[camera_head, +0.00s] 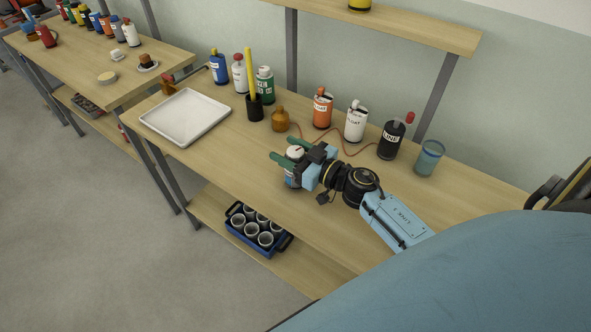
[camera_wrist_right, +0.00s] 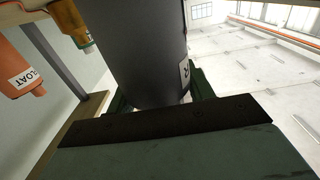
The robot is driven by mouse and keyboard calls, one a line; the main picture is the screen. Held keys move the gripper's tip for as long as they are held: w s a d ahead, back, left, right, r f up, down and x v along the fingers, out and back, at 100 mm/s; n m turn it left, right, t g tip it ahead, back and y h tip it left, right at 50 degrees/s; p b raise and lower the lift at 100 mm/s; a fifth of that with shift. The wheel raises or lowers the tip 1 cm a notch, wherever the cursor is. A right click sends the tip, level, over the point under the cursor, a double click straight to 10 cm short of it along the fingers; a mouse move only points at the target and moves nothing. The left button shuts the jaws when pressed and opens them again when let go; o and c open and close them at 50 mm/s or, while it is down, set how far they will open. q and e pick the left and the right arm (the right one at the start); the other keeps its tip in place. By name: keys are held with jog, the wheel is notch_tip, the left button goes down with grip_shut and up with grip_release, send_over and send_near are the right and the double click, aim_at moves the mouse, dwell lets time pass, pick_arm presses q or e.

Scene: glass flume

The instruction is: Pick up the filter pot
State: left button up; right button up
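In the right wrist view, a dark cylinder (camera_wrist_right: 148,45) with part of a white label, ending in "R", fills the space between the fingers. I cannot tell whether they press on it. My left gripper is not in view.
An orange pot (camera_head: 322,108), a white pot (camera_head: 356,122), a black bottle (camera_head: 391,139) and a blue cup (camera_head: 429,158) stand behind the gripper. A white tray (camera_head: 186,117) lies left.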

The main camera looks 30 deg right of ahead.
jog(key=c, duration=1)
jog(key=shift+o, duration=0.2)
